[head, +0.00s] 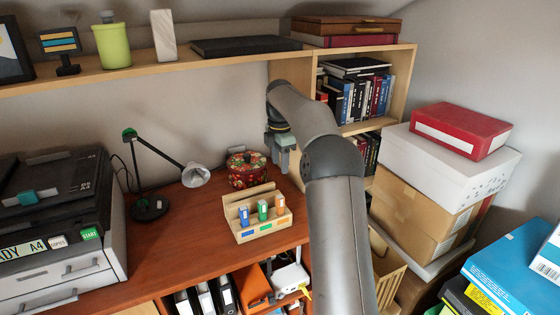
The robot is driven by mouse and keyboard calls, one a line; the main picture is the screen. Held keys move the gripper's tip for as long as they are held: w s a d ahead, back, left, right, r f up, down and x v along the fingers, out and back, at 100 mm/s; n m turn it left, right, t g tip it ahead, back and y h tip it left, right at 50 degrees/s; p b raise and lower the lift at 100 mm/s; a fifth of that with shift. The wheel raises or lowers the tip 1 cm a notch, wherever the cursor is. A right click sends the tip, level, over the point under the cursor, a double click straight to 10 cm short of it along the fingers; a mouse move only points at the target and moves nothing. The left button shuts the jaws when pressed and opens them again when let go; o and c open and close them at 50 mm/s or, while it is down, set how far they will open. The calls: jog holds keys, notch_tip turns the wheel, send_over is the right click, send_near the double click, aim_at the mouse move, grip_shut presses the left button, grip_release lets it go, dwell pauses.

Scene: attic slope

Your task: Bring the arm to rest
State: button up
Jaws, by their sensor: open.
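My arm reaches up from the bottom of the head view, bends at the elbow and ends near the bookshelf's left side. My gripper (282,168) points down above the back right of the desk, small and partly hidden by my own arm. It is open, and I see nothing held in it. A red patterned tin (247,170) stands on the desk just left of it. A wooden organiser (258,228) with blue, green and orange items sits in front of the tin. I cannot tell whether the gripper touches the shelf side.
The bookshelf (407,80) stands behind my arm. A black desk lamp (150,207) and a printer (55,220) are at left. A long wall shelf (130,70) runs above. Stacked boxes (450,165) stand at right. The desk (180,245) is clear left of the organiser.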

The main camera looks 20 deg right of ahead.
dwell(0.4)
jog(key=s+a+r+m, duration=0.3)
jog(key=s+a+m, duration=0.4)
jog(key=s+a, duration=0.65)
jog(key=s+a+f+m, duration=0.2)
jog(key=s+f+m, duration=0.1)
jog(key=s, duration=0.6)
jog(key=s+a+f+m, duration=0.1)
jog(key=s+m, duration=0.3)
jog(key=s, duration=0.4)
jog(key=s+a+f+m, duration=0.2)
jog(key=s+f+m, duration=0.2)
jog(key=s, duration=0.5)
jog(key=shift+s+a+f+t, duration=0.3)
jog(key=shift+a, duration=0.05)
